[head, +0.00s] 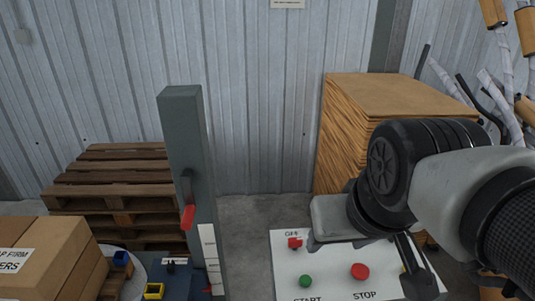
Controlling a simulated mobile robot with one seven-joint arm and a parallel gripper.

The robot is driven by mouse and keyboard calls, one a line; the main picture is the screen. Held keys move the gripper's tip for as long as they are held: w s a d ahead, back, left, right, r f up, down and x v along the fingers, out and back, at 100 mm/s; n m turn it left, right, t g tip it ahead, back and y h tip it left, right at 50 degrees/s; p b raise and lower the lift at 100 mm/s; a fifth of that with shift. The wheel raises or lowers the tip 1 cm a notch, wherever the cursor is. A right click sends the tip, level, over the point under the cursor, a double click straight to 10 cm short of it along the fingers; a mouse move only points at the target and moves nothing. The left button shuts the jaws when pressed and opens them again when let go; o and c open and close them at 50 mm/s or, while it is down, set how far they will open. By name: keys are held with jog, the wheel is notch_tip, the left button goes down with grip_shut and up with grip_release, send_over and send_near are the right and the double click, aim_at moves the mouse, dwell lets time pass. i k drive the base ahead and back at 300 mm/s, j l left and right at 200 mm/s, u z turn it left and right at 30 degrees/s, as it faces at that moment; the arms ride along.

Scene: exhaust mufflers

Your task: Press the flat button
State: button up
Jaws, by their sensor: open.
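A white control panel (328,272) lies at the bottom, right of centre. It bears a green button (305,281) above the word START, a larger red button (360,271) above the word STOP, and a small red switch (295,243) under a label that seems to read OFF. I cannot tell for certain from this angle which button is flat. My gripper (364,262) is open and empty over the panel's right part, its fingers apart on either side of the STOP button in the picture. Contact is not visible.
A grey post (190,150) with a red-handled lever (187,217) stands left of the panel.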

aim_at(305, 280)
jog(key=l+u, duration=0.25)
jog(key=k+j+z, duration=0.25)
jog(key=k+l, duration=0.55)
jog(key=l, duration=0.3)
jog(key=i+j, duration=0.1)
jog(key=i, duration=0.25)
jog(key=i+j, duration=0.1)
jog(key=i, duration=0.25)
